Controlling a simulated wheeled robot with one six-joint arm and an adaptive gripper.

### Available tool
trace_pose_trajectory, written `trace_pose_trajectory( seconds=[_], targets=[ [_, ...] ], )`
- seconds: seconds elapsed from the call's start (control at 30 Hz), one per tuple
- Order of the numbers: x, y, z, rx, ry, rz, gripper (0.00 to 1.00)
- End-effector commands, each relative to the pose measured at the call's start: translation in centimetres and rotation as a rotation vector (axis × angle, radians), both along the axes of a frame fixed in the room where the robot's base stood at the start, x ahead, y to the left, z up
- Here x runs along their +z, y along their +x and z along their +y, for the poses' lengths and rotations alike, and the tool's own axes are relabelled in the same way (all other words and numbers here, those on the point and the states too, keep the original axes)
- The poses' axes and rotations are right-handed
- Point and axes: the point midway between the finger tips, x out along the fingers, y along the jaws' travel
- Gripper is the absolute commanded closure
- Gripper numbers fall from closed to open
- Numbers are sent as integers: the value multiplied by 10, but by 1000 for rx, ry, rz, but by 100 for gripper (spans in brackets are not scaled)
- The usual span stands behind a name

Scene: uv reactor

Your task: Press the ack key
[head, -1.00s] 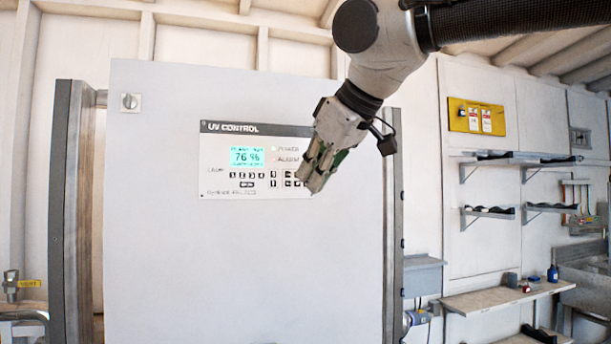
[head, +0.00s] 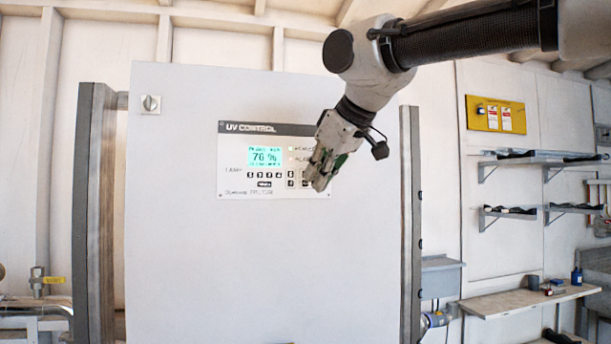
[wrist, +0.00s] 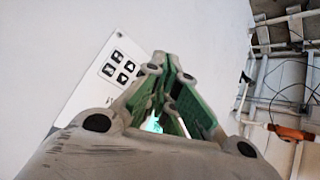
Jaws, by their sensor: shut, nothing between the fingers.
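The control panel (head: 235,190), headed UV CONTROL, is on the front of a large pale cabinet. It has a lit screen reading 76 % (head: 265,157), a row of dark keys (head: 265,175) with a wider key (head: 264,183) below, and a right-hand key block (head: 291,178). My gripper (head: 318,184) is shut and empty, its tips in front of the panel's lower right end, hiding part of the key block. In the wrist view, several black keys (wrist: 119,68) show left of the fingers (wrist: 165,62). I cannot tell which is the ack key, or whether the tips touch the panel.
The cabinet door (head: 250,260) is flat and clear below the panel, with a rotary switch (head: 150,103) at its upper left. Wall shelves (head: 535,157), a yellow board (head: 496,115) and a bench (head: 525,299) are at the right. Pipes with a valve (head: 40,281) are at the left.

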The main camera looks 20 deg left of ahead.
Motion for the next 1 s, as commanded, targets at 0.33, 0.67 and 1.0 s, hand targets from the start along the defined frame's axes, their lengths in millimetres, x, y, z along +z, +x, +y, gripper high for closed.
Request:
trace_pose_trajectory(
  seconds=[0.33, 0.67, 1.0],
  targets=[
    [0, 13, 8, 0, 1, 0, 100],
    [0, 13, 8, 0, 1, 0, 100],
    [0, 13, 8, 0, 0, 0, 100]
  ],
)
